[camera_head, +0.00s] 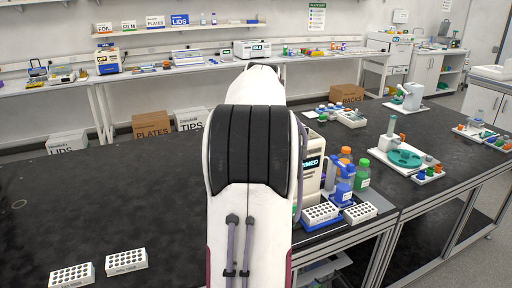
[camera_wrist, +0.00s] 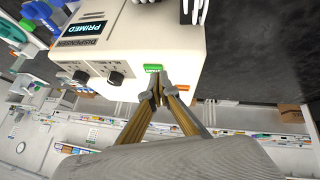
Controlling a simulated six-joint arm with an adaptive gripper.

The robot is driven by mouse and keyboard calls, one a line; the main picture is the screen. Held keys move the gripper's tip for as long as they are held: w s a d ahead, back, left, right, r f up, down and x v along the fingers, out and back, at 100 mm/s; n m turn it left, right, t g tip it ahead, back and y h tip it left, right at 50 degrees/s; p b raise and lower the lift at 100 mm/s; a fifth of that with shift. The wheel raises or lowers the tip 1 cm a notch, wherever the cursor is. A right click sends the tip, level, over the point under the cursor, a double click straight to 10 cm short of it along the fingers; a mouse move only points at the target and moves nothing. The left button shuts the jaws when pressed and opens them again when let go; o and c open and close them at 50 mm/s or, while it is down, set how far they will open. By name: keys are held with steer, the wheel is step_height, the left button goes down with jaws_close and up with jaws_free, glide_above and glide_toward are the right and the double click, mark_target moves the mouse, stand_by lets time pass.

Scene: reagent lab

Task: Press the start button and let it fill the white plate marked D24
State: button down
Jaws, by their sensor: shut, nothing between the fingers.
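The dispenser (camera_head: 313,169) stands on the black bench, mostly hidden behind my arm in the head view. In the wrist view the white dispenser (camera_wrist: 150,38) shows a display reading PRIMED (camera_wrist: 85,28), two black knobs and a green start button (camera_wrist: 152,68). My gripper (camera_wrist: 161,88) is shut and empty, its fingertips right beside the green button; whether they touch it I cannot tell. White plates with dark wells stand at the dispenser's front, one left (camera_head: 320,213) and one right (camera_head: 360,212). Two more white plates lie at the front left (camera_head: 72,275) (camera_head: 126,261). I cannot read D24 on any.
Blue-, orange- and green-capped bottles (camera_head: 361,175) crowd the dispenser's right side. A white device with a teal disc (camera_head: 404,158) stands on the bench to the right. The black bench (camera_head: 110,200) left of my arm is mostly clear.

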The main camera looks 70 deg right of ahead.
steer(key=w+d+r+n+t+h, duration=0.1)
steer(key=d+r+n, duration=0.2)
steer(key=r, duration=0.4)
steer(key=shift+d+n+h, duration=0.4)
steer(key=shift+d, duration=0.45)
steer(key=shift+w+f, duration=0.1)
steer(key=shift+f, duration=4.3)
